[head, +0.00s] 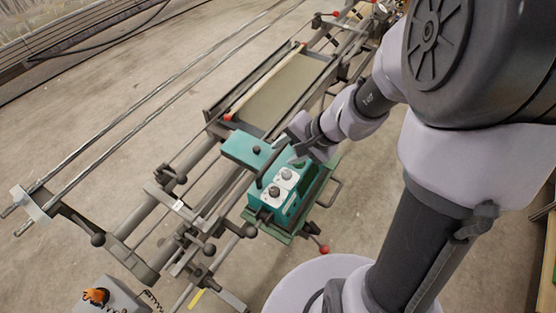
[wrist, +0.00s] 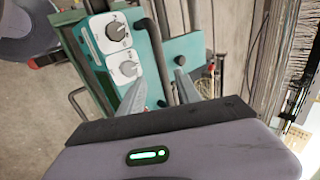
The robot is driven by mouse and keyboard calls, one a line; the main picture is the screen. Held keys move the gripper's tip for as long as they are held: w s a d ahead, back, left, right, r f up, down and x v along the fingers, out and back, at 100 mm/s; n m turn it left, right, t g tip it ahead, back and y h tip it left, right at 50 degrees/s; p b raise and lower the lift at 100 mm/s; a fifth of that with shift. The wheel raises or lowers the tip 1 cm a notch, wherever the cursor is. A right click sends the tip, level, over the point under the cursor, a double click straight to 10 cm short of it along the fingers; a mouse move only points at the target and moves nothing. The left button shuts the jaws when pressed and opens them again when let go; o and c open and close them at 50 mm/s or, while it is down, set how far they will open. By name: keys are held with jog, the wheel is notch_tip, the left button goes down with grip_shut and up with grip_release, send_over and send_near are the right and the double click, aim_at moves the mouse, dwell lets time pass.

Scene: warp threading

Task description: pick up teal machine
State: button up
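The teal machine (head: 290,208) sits upright on the dark metal frame in the head view, with two white dial plates and a dark handle (head: 267,165) on top. The wrist view shows its teal body (wrist: 150,52) and the dark handle bar (wrist: 160,62). My gripper (head: 286,150) is just above the machine's top. In the wrist view my gripper's fingers (wrist: 160,80) are apart, with the handle bar appearing between their tips. Whether either finger touches the bar cannot be told. Part of the top is hidden by my gripper.
The long metal frame (head: 140,210) with rails and black knobs runs diagonally across the head view. A flat tray (head: 285,88) lies behind the machine. A grey box with an orange item (head: 97,296) stands at the lower left. Concrete floor is open at the left.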

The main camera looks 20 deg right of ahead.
aim_at(278, 153)
jog(key=b+x, duration=0.1)
jog(key=x, duration=0.4)
jog(key=shift+w+a+f+b, duration=0.1)
jog(key=shift+w+f+b, duration=0.05)
jog(key=shift+w+b, duration=0.25)
grip_shut()
dwell(0.9)
